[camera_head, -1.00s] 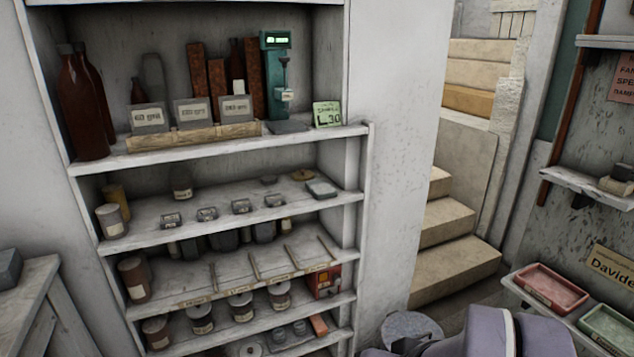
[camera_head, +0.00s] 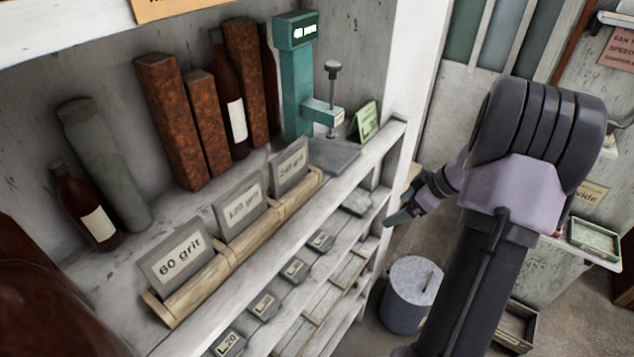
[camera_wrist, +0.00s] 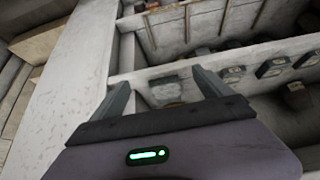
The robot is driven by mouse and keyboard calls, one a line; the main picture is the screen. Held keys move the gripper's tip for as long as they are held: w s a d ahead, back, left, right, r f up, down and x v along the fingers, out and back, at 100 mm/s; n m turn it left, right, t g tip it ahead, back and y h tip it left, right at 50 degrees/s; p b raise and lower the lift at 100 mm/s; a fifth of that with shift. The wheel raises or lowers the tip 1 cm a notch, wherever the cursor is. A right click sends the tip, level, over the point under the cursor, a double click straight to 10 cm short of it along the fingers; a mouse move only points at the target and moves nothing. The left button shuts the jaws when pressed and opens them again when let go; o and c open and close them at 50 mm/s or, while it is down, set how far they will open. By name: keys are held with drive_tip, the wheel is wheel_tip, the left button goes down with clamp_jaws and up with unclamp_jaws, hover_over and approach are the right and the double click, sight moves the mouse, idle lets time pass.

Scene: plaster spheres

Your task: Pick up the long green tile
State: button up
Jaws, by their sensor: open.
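No thing in these frames is clearly a long green tile. A small light-green card (camera_head: 365,121) leans on the top shelf beside the green gauge stand (camera_head: 297,85). A long grey-green rounded piece (camera_head: 103,165) leans at the back left of that shelf. My gripper (camera_head: 394,216) is by the right end of the shelf unit, below the top shelf's level. In the wrist view, my gripper (camera_wrist: 160,82) is open. Between and beyond its fingers is a small grey block (camera_wrist: 166,86) on a shelf; I cannot tell contact.
Rust-brown bars (camera_head: 170,120), bottles (camera_head: 85,205) and grit-labelled grey blocks (camera_head: 240,208) crowd the top shelf. Small labelled grey weights (camera_head: 293,271) line the shelf below. A grey bin (camera_head: 408,293) stands on the floor, and a green tray (camera_head: 595,240) lies on the right counter.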

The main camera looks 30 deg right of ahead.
approach(352, 199)
drive_tip(key=x, duration=0.3)
drive_tip(key=shift+s+d+f, duration=0.15)
drive_tip(key=shift+s+f, duration=0.05)
drive_tip(key=shift+s, duration=0.05)
drive_tip(key=b+x, duration=0.1)
drive_tip(key=x, duration=0.4)
drive_tip(key=shift+w+f, duration=0.1)
drive_tip(key=shift+w, duration=0.25)
drive_tip(key=shift+s+a, duration=0.1)
drive_tip(key=shift+a, duration=0.15)
drive_tip(key=shift+c, duration=0.4)
clamp_jaws()
